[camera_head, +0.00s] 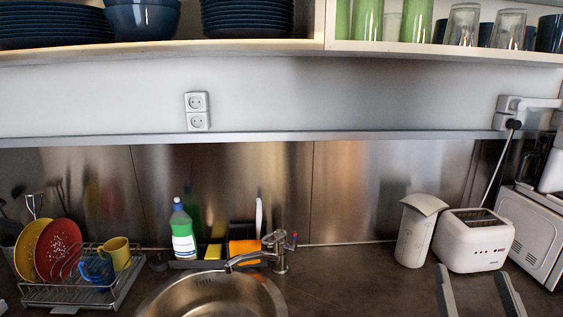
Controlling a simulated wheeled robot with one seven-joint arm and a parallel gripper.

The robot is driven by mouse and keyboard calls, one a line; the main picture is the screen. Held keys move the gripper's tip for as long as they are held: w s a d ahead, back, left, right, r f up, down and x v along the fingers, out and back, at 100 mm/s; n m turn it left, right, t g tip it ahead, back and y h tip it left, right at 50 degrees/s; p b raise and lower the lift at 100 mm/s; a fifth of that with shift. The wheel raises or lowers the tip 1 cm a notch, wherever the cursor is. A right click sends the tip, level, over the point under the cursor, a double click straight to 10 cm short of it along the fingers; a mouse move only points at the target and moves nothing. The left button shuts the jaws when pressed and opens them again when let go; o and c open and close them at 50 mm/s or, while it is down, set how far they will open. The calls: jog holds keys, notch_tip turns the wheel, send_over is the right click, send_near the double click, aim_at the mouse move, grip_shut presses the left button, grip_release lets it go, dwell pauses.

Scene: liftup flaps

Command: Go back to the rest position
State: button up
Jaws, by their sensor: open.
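My gripper (472,280) shows at the bottom right edge, with two grey fingers pointing up and spread wide apart. It is open, with nothing between the fingers. It appears in front of the counter, below the toaster (474,240) in the picture. The rest of my arm is out of view. The upper cabinet (290,47) along the top shows its open inside, with dishes and glasses on its lower board. No flap is seen in this view.
The dark counter (350,285) holds a dish rack (75,292) at left, a steel sink (215,295) with a faucet (278,250), a white canister (415,232) and a white microwave (535,235) at right. The counter between faucet and canister is clear.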

jog(key=s+a+f+n+g+y, duration=0.1)
jog(key=s+a+f+g, duration=0.1)
jog(key=s+f, duration=0.4)
jog(key=s+a+f+n+g+y, duration=0.1)
jog(key=s+a+f, duration=0.4)
jog(key=s, duration=1)
jog(key=s+a+f+n+g+y+b, duration=0.1)
jog(key=s+a+f+g+y, duration=0.2)
jog(key=s+f, duration=0.6)
jog(key=shift+s+a+n+g, duration=0.3)
jog(key=shift+s+a+g, duration=0.15)
jog(key=shift+s, duration=0.6)
